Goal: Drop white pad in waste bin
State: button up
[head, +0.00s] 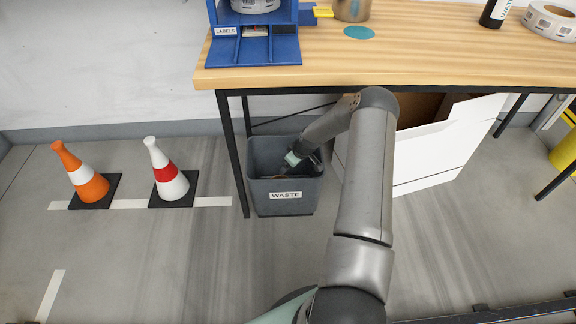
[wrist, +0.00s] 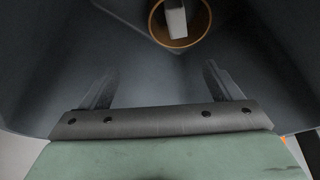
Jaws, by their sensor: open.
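The grey waste bin (head: 285,207), labelled WASTE, stands on the floor under the bench's left end. My gripper (head: 293,161) reaches down into its mouth. In the wrist view my gripper (wrist: 158,74) has its two fingers wide apart with nothing between them. Beyond the fingertips, a small white block (wrist: 177,24), which looks like the white pad, lies inside or across an orange-brown ring (wrist: 181,42) at the bottom of the bin. It is apart from the fingers.
The wooden bench (head: 400,68) overhangs the bin's back. A white box (head: 435,157) stands to the right under the bench, close to my arm. Two cones, orange (head: 89,186) and white-red (head: 170,183), stand at left. The floor in front is clear.

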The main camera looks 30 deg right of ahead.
jog(key=v, duration=0.2)
jog(key=shift+s+r, duration=0.1)
jog(key=shift+r, duration=0.2)
